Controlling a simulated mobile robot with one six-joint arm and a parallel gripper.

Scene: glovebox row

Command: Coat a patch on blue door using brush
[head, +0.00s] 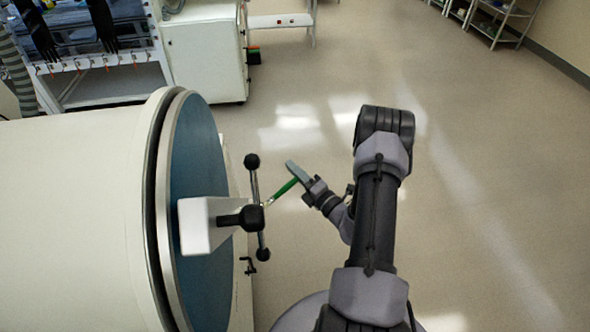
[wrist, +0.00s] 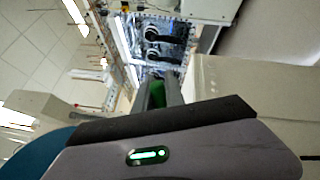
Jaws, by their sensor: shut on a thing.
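The blue door (head: 200,130) is the round face of a big white cylinder, seen at a steep angle on the left of the head view. A blue part of it shows at the lower left of the wrist view (wrist: 32,156). A white block with a black crossbar handle (head: 253,215) sticks out from its middle. My gripper (head: 298,178) is shut on the brush (head: 283,189), whose green handle slants down-left. The brush's tip appears close to the crossbar; I cannot tell if they touch. In the wrist view the green handle (wrist: 157,94) shows between the fingers.
The white cylinder body (head: 75,210) fills the left. A white cabinet (head: 205,52) and a glovebox with black gloves (head: 103,22) stand behind it. A shelf rack (head: 500,20) is at the far right. The floor on the right is clear.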

